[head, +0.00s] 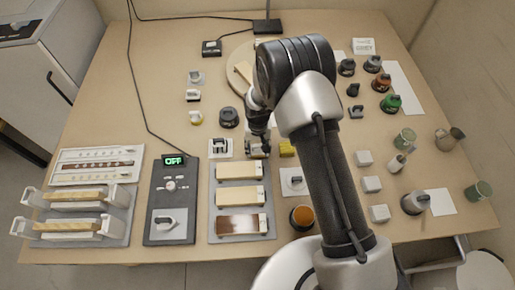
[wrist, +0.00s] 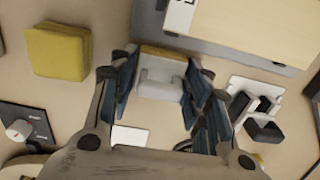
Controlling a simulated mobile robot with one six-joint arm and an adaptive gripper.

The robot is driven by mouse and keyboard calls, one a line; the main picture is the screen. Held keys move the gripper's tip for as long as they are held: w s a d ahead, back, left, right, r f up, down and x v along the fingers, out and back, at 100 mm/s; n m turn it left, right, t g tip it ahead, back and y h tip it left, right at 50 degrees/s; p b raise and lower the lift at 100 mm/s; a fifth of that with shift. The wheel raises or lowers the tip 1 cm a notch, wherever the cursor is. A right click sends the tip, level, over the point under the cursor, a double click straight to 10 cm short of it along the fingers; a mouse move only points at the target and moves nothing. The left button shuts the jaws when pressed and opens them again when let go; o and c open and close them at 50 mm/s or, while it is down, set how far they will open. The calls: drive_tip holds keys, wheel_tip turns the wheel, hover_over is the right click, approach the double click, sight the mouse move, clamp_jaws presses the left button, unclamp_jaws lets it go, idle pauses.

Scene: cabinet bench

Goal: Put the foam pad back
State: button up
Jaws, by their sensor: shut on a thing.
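My gripper (head: 258,138) is just behind the grey tray of boards, left of the yellow block. In the wrist view my gripper (wrist: 161,78) is shut on a small whitish block with a raised grip and a tan-yellow edge (wrist: 163,54). It looks like the foam pad, but I cannot be sure. The pad (head: 257,149) is partly hidden by the fingers in the head view. I cannot tell whether it touches the bench. A yellow block (wrist: 58,50) lies apart from the fingers; it also shows in the head view (head: 287,147).
A white holder with a black grip (head: 220,148) stands close left of my gripper. The grey tray (head: 243,238) holds boards in front. A white card (wrist: 130,135) lies flat on the bench. A control box (head: 170,210) sits left; jars and small blocks crowd the right.

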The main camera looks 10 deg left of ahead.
drive_tip(key=o, duration=1)
drive_tip(key=shift+f, duration=0.2)
